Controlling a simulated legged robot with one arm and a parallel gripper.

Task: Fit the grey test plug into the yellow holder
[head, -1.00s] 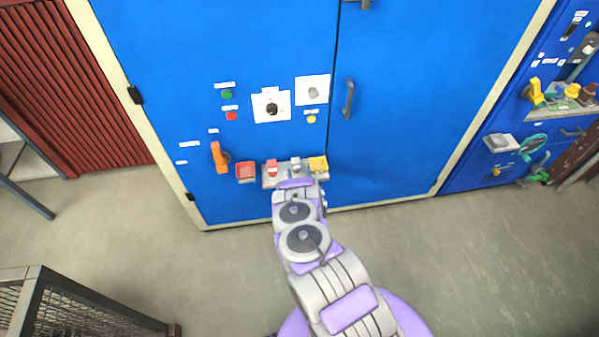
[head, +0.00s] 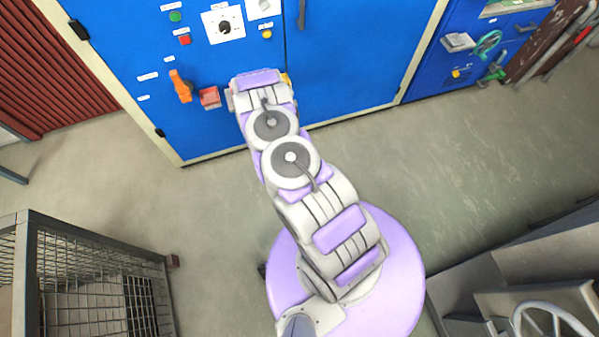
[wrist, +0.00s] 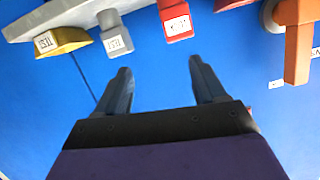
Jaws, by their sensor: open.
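In the wrist view the grey test plug (wrist: 115,36), with a white TEST label, sits at the grey shelf (wrist: 72,14), between a red plug and the yellow holder (wrist: 62,41). The holder also carries a TEST label. My gripper (wrist: 160,75) is open and empty, its two fingers spread over the blue door, apart from the plug. The plug is a little off to the left finger's side, beyond its tip. In the head view my arm hides the gripper, plug and most of the shelf; only a sliver of the yellow holder (head: 287,79) shows.
A labelled red plug (wrist: 176,21) is close beside the grey one. A red holder (head: 209,97) and an orange handle (head: 181,86) are left of my arm in the head view. A mesh cage (head: 95,285) stands at lower left. The floor between is clear.

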